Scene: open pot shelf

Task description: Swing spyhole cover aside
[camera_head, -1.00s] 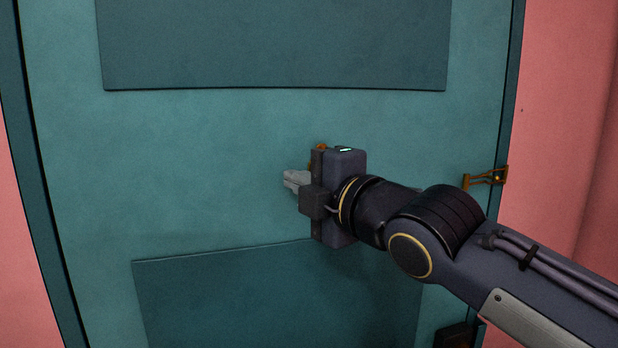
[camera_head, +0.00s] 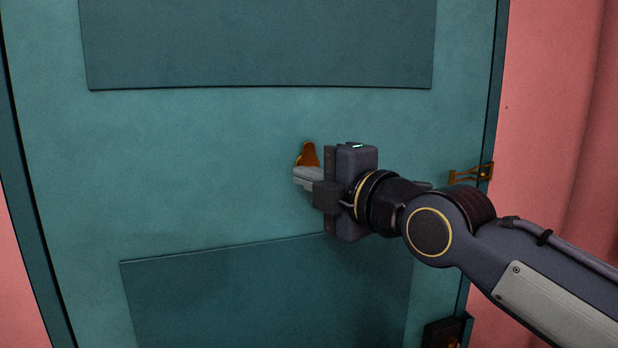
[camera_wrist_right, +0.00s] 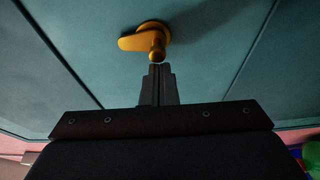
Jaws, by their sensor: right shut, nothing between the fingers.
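The spyhole cover (camera_head: 308,154) is a small orange-brass piece on the teal door, between its two darker panels. In the right wrist view the cover (camera_wrist_right: 135,42) shows as a flat teardrop plate pointing left, with a round knob toward me. My right gripper (camera_head: 297,176) is shut and empty, its pale fingers at the cover's lower edge in the head view. In the wrist view the gripper's fingertips (camera_wrist_right: 157,68) are just below the knob; I cannot tell whether they touch it. The gripper hides the cover's lower part in the head view. My left gripper is not in view.
The teal door (camera_head: 200,170) fills most of the view, between pink walls (camera_head: 550,120). A brass latch (camera_head: 470,174) sits at the door's right edge. A dark lock box (camera_head: 446,332) is at the lower right. The door's left side is clear.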

